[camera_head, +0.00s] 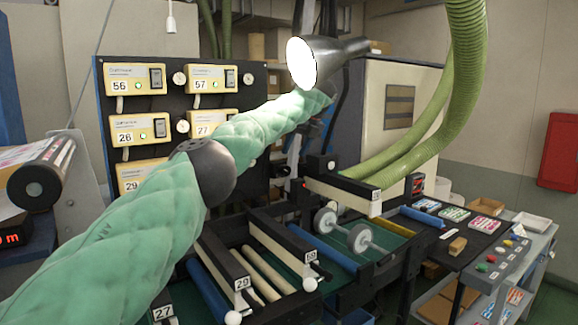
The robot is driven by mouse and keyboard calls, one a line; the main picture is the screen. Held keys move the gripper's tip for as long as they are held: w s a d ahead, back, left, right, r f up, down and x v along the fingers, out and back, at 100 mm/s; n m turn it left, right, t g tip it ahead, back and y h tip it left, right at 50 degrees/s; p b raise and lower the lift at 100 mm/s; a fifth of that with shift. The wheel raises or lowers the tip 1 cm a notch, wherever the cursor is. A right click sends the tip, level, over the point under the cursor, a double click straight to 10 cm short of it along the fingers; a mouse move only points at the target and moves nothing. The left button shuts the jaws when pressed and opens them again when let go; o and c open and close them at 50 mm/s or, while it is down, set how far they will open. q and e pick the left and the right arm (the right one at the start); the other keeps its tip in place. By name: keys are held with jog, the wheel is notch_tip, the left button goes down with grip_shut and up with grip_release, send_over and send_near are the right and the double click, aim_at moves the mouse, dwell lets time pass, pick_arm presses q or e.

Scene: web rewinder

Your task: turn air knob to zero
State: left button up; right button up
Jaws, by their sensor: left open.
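A black upright panel (88,125) carries several cream control boxes with number labels. Small round white dials (180,78) sit beside the boxes, one more by the upper right box (248,78) and one lower down (183,126). I cannot tell which of these, if any, is the air knob, nor read their settings. My left arm, in a green quilted sleeve, crosses in front of the panel and hides part of it. My left gripper (326,108) is at its far end, small and dark, right of the panel and apart from the dials. My right gripper is out of view.
A black lamp (335,58) with a bright white face hangs close above my left gripper. Green ribbed hoses (468,60) come down at the right. Rollers and numbered bars (270,260) fill the machine below. A side table (500,255) holds coloured buttons.

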aim_at(283, 170)
pick_arm(q)
jog(key=p+x, duration=0.3)
jog(key=x, duration=0.3)
jog(key=shift+w+a+f, duration=0.1)
jog(key=shift+a+f, duration=0.05)
jog(key=shift+a+f+p, duration=0.15)
jog(key=shift+f+p, duration=0.2)
jog(key=shift+f, duration=0.1)
